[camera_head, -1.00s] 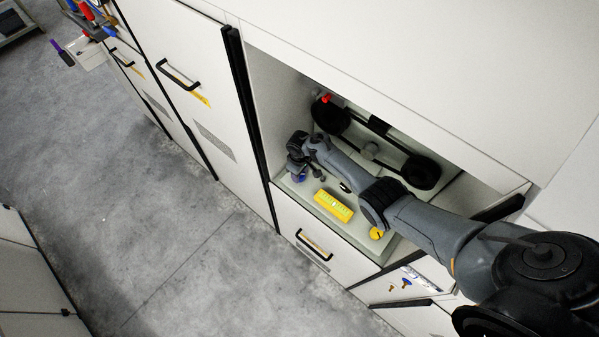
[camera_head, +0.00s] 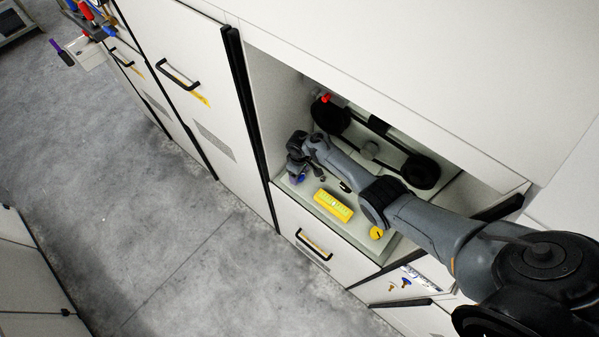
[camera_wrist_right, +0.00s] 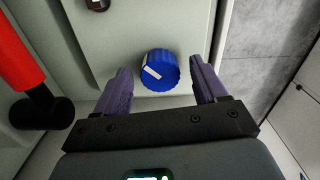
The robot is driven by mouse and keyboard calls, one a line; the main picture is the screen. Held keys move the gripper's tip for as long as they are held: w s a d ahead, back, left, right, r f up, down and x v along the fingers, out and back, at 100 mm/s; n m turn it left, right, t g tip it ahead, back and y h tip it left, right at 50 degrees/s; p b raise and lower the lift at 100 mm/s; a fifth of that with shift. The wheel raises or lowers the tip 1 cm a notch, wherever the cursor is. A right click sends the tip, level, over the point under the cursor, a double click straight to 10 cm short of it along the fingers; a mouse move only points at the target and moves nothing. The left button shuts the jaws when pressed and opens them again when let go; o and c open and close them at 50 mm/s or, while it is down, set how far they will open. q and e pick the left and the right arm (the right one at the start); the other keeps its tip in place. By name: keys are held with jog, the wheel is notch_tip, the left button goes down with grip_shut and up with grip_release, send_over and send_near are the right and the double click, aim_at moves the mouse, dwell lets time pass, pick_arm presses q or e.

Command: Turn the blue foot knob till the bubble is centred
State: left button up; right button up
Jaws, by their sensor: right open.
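The blue foot knob (camera_wrist_right: 160,71), with a white mark on its top, sits at the plate's corner. It also shows in the head view (camera_head: 298,179), partly covered by my right gripper. My right gripper (camera_wrist_right: 160,66) is open, with one purple finger on each side of the knob and gaps showing between them. The yellow level (camera_head: 333,206) lies on the plate with a green vial; the bubble is too small to place surely. My left gripper is in neither view.
The pale plate (camera_wrist_right: 150,25) lies in an open cabinet bay. A yellow knob (camera_head: 376,233) stands at its other front corner. Black pulleys (camera_head: 422,172) with a belt are behind my arm. A red handle (camera_wrist_right: 18,55) is left of the gripper.

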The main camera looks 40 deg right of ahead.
jog(key=shift+r, duration=0.55)
notch_tip(320, 180, up, 10)
jog(key=p, duration=0.3)
